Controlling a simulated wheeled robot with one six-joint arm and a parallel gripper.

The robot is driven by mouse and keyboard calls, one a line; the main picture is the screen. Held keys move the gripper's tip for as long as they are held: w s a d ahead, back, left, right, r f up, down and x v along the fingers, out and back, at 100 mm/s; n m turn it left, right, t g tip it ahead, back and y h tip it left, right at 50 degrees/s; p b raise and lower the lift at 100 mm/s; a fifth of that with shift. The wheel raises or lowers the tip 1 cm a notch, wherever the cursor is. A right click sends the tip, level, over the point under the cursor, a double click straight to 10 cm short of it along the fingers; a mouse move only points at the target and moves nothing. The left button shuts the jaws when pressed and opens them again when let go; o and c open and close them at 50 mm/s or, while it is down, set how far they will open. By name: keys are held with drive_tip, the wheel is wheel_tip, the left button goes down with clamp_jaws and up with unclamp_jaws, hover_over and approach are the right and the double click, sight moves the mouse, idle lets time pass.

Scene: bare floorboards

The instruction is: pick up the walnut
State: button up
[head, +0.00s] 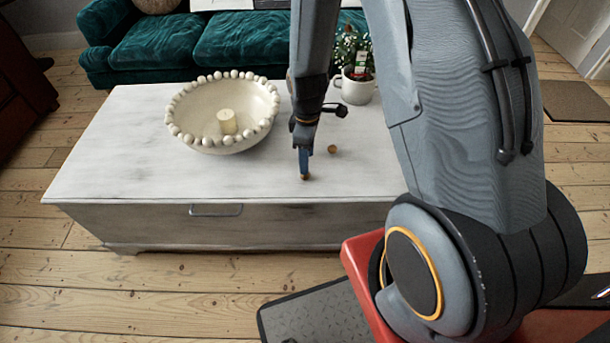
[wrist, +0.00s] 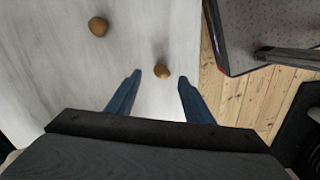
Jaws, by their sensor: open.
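Two small brown, rounded nut-like things are on the whitewashed chest top; they are too small to tell apart by kind. One walnut (wrist: 162,71) shows in the wrist view between my fingertips, about level with them, closer to the right finger. In the head view this walnut (head: 306,178) is mostly hidden by my fingertips. The other brown nut (wrist: 98,26) lies farther off at upper left in the wrist view; in the head view it sits to the right of my gripper (head: 332,149). My gripper (head: 304,172) points down with its blue fingers (wrist: 159,80) apart and empty.
A white beaded bowl (head: 188,133) with a candle (head: 227,121) stands left of my gripper on the chest (head: 110,165). A potted plant in a white mug (head: 356,88) stands behind. A green sofa (head: 235,42) is beyond. The chest's front left top is clear.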

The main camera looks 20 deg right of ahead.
drive_tip(key=f, duration=0.4)
drive_tip(key=a+f, duration=0.1)
drive_tip(key=shift+f, duration=0.4)
drive_tip(key=c, duration=1.1)
drive_tip(key=shift+r, duration=0.15)
